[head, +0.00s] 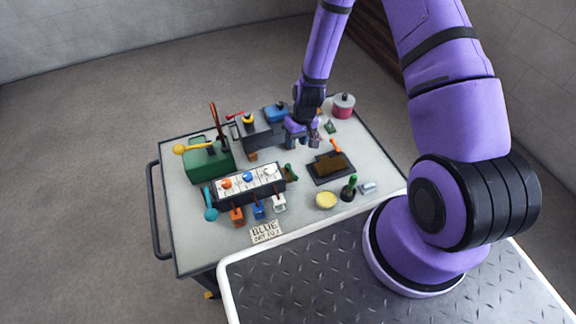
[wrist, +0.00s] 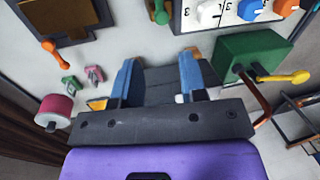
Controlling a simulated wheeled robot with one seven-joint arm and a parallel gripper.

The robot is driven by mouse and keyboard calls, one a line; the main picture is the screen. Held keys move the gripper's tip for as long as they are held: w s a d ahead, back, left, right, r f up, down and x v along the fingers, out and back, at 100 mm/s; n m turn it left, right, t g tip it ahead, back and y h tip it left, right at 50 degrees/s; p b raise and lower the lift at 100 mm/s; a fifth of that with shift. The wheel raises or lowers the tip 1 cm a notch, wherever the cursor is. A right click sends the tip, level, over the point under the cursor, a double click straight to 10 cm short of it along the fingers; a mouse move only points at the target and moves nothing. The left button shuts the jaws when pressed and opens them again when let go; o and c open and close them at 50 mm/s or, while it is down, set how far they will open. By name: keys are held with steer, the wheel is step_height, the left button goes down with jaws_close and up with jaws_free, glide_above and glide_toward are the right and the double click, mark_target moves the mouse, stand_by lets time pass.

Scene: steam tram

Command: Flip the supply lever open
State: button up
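Several levers show and none is readably marked as the supply lever. A yellow-knobbed lever (head: 192,148) is on the green box (head: 208,164); it also shows in the wrist view (wrist: 284,76). A tall brown lever (head: 217,122) rises behind that box. A red handle (head: 235,116) is by the dark box (head: 258,136), and a teal lever (head: 209,204) is at the left end of the knob panel. My gripper (head: 303,138) is above the table, right of the dark box. In the wrist view its two blue fingers (wrist: 158,82) are apart, with dark grey surface between them.
The panel (head: 268,194) has orange, blue and white knobs. A dark tray (head: 317,179) with a brown block, a yellow disc (head: 326,200), a green-knobbed piece (head: 349,188) and a pink cylinder (head: 343,105) stand right. A card reading "BLUE" (head: 266,233) lies at the front. The front right corner is fairly clear.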

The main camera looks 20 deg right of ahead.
mark_target(289, 167)
steer(key=f, duration=0.3)
steer(key=a+f, duration=0.1)
steer(key=f, duration=0.3)
steer(key=a+f, duration=0.1)
steer(key=f, duration=0.3)
steer(key=shift+s+a+f, duration=0.15)
steer(key=shift+s+f, duration=0.05)
steer(key=shift+s, duration=0.05)
